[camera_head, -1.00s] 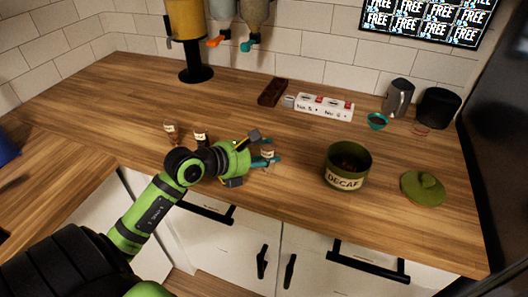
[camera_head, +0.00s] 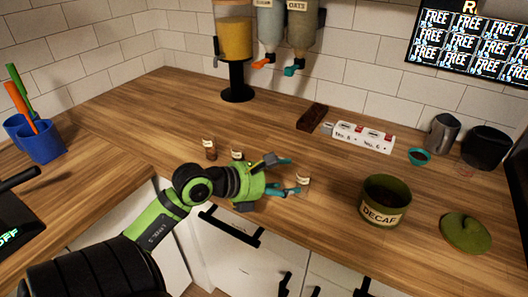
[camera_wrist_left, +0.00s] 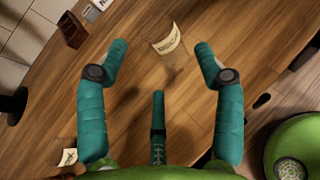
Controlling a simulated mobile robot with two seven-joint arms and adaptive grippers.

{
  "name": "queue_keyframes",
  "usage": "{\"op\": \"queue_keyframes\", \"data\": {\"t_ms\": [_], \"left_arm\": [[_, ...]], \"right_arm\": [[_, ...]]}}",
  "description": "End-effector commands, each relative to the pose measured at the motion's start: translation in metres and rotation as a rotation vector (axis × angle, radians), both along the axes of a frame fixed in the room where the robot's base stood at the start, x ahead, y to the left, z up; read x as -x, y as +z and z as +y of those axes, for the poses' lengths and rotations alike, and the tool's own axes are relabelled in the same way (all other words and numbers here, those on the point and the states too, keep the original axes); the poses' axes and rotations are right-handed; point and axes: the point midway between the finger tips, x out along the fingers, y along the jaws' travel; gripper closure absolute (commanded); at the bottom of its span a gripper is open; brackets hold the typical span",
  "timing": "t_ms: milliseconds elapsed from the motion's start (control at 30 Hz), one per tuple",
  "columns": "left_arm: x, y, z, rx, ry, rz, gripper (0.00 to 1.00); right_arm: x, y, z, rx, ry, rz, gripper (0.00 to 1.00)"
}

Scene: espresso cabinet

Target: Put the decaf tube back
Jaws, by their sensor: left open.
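A small clear tube with a cream label (camera_head: 302,181) stands on the counter just off the fingertips of my left gripper (camera_head: 293,176). The gripper is open and empty, its fingers spread. In the left wrist view the tube (camera_wrist_left: 168,40) shows just past and between the open fingertips (camera_wrist_left: 160,47). Two more labelled tubes, one (camera_head: 209,150) and another (camera_head: 237,155), stand left of and behind the gripper. Their labels are too small to read. A green canister marked DECAF (camera_head: 384,214) stands open to the right, with dark contents. My right gripper is not in view.
The green lid (camera_head: 465,232) lies right of the canister. A white numbered holder (camera_head: 362,138), a brown block (camera_head: 312,117), a teal cup (camera_head: 419,157) and a metal pitcher (camera_head: 442,134) stand at the back. The counter between tube and canister is clear.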

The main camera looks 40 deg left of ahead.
Motion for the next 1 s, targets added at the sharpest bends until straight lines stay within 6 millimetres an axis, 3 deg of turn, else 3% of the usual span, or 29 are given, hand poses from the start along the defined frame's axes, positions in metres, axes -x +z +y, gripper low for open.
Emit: {"op": "queue_keyframes", "data": {"t_ms": [200, 400, 1000], "left_arm": [[0.036, 0.013, 0.010, -0.002, 0.000, 0.003, 0.32], [0.053, 0.022, 0.016, 0.000, 0.000, 0.001, 0.32], [0.057, 0.025, 0.017, -0.001, -0.001, 0.001, 0.32]], "right_arm": [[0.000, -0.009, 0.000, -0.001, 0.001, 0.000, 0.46], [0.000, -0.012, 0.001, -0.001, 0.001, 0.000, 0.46], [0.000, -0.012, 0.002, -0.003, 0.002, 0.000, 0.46]]}}
